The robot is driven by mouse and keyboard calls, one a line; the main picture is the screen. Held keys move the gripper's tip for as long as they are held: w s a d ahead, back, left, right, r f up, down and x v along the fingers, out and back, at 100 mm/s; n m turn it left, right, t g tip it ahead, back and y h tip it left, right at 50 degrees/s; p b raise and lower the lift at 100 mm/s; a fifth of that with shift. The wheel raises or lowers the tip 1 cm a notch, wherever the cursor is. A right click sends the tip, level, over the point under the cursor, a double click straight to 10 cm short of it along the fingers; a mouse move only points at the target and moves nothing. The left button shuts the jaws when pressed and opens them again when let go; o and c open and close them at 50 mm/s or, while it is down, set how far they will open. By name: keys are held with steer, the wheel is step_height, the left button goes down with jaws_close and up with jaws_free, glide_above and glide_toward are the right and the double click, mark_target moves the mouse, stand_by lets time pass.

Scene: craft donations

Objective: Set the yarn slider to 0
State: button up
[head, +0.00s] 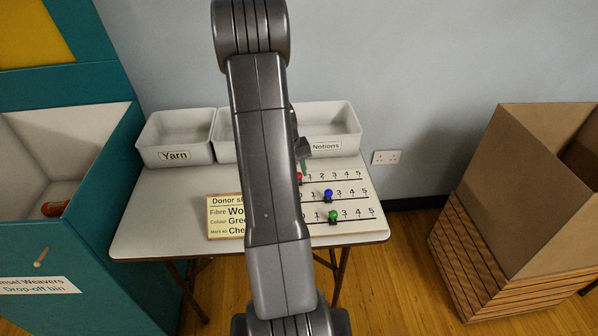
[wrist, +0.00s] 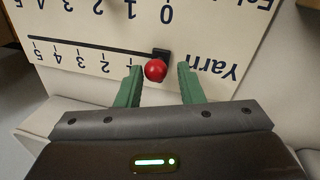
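The yarn slider has a red knob (wrist: 155,70) on a black block, at the end of its track beside the word Yarn in the wrist view. My gripper (wrist: 160,70) is open, with one green finger on each side of the knob and a gap visible on both sides.
A donor card (head: 225,228) lies left. White bins (head: 175,137) stand behind. A teal drop-off bin (head: 85,255) is left, a cardboard box (head: 520,165) right.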

steer(key=shift+o, duration=0.5)
steer(key=shift+a, duration=0.15)
step_height(320, 180, up, 14)
steer(key=a, duration=0.2)
steer(key=shift+s+a+f, duration=0.2)
steer(key=shift+s+f, duration=0.05)
steer(key=shift+s, duration=0.1)
steer(key=d+f, duration=0.1)
steer(key=f, duration=0.7)
steer(key=d+f, duration=0.1)
steer(key=f, duration=0.4)
steer(key=shift+w+d+f, duration=0.1)
steer(key=shift+w+d, duration=0.2)
steer(key=shift+d, duration=0.05)
steer(key=shift+d+f, duration=0.2)
steer(key=shift+d, duration=0.45)
